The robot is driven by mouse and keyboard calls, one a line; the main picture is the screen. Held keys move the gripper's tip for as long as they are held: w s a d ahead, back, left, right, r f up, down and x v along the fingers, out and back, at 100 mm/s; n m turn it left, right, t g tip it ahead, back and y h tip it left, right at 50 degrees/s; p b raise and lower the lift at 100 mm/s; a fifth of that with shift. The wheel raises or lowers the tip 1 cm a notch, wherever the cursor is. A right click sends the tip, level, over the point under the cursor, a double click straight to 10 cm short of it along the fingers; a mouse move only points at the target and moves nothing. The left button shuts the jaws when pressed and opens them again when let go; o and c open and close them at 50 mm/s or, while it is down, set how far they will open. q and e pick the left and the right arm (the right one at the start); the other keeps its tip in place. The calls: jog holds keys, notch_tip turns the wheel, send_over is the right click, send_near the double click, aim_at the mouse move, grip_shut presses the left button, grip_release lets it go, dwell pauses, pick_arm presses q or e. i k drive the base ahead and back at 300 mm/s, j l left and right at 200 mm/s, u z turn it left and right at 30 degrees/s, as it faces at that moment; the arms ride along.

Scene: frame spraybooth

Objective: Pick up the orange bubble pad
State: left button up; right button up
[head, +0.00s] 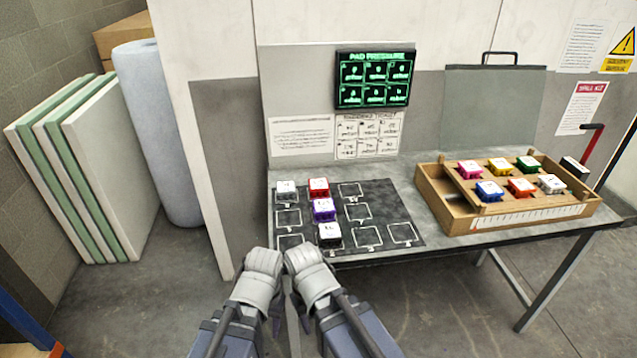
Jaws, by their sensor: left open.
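The orange bubble pad (521,187) sits in the front row of the wooden tray (436,205) on the right of the table. It stands between a blue pad (489,191) and a white pad (551,184). My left gripper (264,264) is open, in front of the table's near left edge, well to the left of the orange pad. My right gripper (304,259) is close beside it; its jaw state does not show clearly. Nothing shows held in either.
Pink (469,169), yellow (499,167) and green (528,164) pads fill the tray's back row. A dark mat (385,208) with outlined squares carries white, red (318,187) and purple (323,209) pads. A pressure display (374,79) stands behind. Table surface between mat and tray is clear.

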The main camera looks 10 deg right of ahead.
aim_at(520, 188)
jog(key=z, duration=1.6)
jog(key=i+l, duration=0.55)
jog(key=i+l+z, duration=0.15)
jog(key=i+l, duration=0.35)
jog(key=i, duration=0.3)
jog(key=i+j, duration=0.1)
jog(key=j, duration=0.35)
